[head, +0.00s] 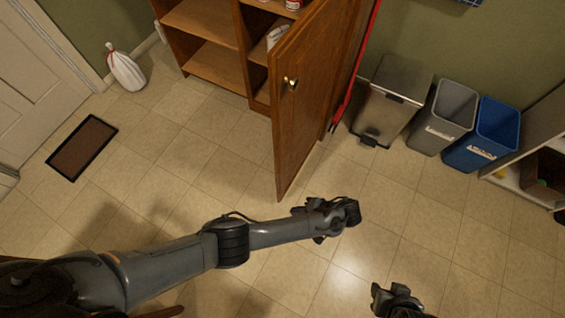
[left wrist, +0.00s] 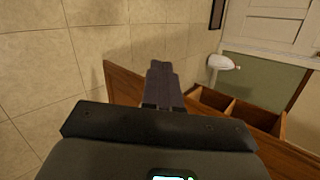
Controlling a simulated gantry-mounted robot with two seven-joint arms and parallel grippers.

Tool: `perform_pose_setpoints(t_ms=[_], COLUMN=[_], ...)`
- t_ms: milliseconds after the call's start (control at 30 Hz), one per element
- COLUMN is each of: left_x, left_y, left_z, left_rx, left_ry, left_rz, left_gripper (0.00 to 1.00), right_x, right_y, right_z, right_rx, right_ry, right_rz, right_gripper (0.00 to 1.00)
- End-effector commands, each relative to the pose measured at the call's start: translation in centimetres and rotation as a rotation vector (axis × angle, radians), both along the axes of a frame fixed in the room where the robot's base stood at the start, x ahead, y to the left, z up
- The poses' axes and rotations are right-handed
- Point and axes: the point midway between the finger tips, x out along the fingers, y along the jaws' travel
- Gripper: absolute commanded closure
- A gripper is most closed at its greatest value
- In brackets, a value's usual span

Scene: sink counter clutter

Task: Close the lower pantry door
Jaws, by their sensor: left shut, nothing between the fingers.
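The lower pantry door (head: 312,95) is brown wood with a small brass knob (head: 290,83). It stands open, swung out from the wooden pantry cabinet (head: 212,65), whose shelves show. My left gripper (head: 342,215) is shut and empty, just right of and below the door's near edge in the head view. In the left wrist view its closed fingers (left wrist: 162,82) appear in front of the door (left wrist: 122,84); I cannot tell whether they touch it. My right gripper (head: 396,300) shows only in part at the bottom edge, and its jaws are unclear.
A metal step bin (head: 390,105), a grey bin (head: 443,118) and a blue bin (head: 485,135) stand right of the door. A red-handled tool (head: 357,70) stands behind it. A white bag (head: 124,70) and dark mat (head: 82,147) lie left. The middle floor is clear.

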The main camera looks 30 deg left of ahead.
Motion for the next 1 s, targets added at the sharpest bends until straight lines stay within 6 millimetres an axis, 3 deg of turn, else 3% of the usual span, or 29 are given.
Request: perform_pose_setpoints(t_ms=[33,100,200,333,567,1000], left_x=[3.1,6.1,9.0,11.0,11.8,12.1], left_y=[-0.3,-0.9,-1.6,-1.7,-0.4,5.3], left_z=[4.1,7.6,11.2,13.7,13.1,7.7], left_rx=[0.018,0.026,0.022,0.019,0.019,0.019], left_ry=[-0.059,-0.121,-0.184,-0.226,-0.240,-0.238], left_rz=[-0.019,-0.038,-0.052,-0.052,-0.050,-0.048], left_gripper=[1.00,1.00,1.00,1.00,1.00,1.00], right_x=[0.0,0.1,0.1,0.2,0.2,0.1], right_y=[0.1,0.1,0.2,0.3,0.3,0.1], right_z=[1.9,2.7,3.5,4.0,3.7,2.5], right_rx=[0.003,0.005,0.008,0.011,0.012,0.002], right_ry=[-0.001,-0.001,-0.002,-0.004,-0.003,-0.001], right_rz=[-0.001,-0.003,-0.004,-0.005,-0.006,0.000], right_gripper=[0.57,0.57,0.57,0.57,0.57,0.57])
